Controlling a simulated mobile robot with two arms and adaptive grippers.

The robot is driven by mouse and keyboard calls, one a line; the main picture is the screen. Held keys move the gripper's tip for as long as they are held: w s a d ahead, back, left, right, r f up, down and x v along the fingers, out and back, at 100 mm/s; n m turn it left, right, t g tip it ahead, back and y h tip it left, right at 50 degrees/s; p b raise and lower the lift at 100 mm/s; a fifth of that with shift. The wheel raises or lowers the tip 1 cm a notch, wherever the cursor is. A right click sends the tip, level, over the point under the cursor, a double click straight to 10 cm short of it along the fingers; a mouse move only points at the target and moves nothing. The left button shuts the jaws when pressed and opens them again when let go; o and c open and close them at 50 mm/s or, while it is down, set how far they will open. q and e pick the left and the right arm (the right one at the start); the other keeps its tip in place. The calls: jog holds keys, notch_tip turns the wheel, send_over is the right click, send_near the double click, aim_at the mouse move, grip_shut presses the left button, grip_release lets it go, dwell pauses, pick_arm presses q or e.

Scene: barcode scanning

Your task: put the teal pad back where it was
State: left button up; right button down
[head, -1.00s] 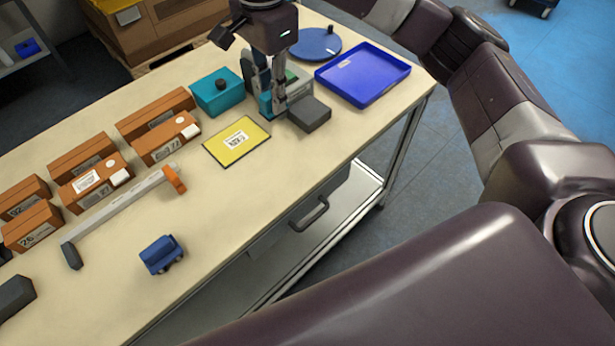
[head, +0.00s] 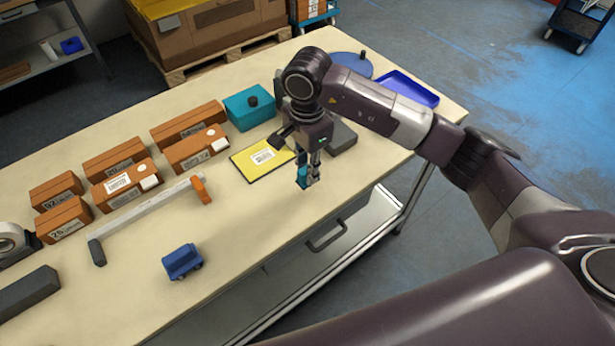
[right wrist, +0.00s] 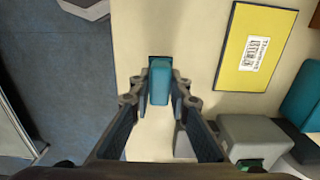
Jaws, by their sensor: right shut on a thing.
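The teal pad (right wrist: 160,84) is a small block between the fingertips of my right gripper (right wrist: 159,90). In the head view the right gripper (head: 308,178) points down in front of the yellow sheet's right corner, with the teal pad (head: 302,176) showing at its fingers. A dark edge shows just beyond the pad in the wrist view; whether the pad touches the table I cannot tell. My left gripper is not in view.
A yellow labelled sheet (head: 260,160), a dark grey block (head: 340,137) and a teal box (head: 248,107) are close by. A blue tray (head: 408,90) is at the back right. A blue toy truck (head: 182,261) is front left. The table's front edge is near.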

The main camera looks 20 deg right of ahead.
notch_tip(320, 180, down, 4)
jog(key=shift+r+p, duration=0.25)
jog(key=shift+p, duration=0.3)
jog(key=shift+f, duration=0.3)
jog(key=shift+f+b, duration=0.2)
jog(key=shift+b, duration=0.1)
jog(key=c, duration=1.8)
grip_release()
jog(key=shift+r, duration=0.1)
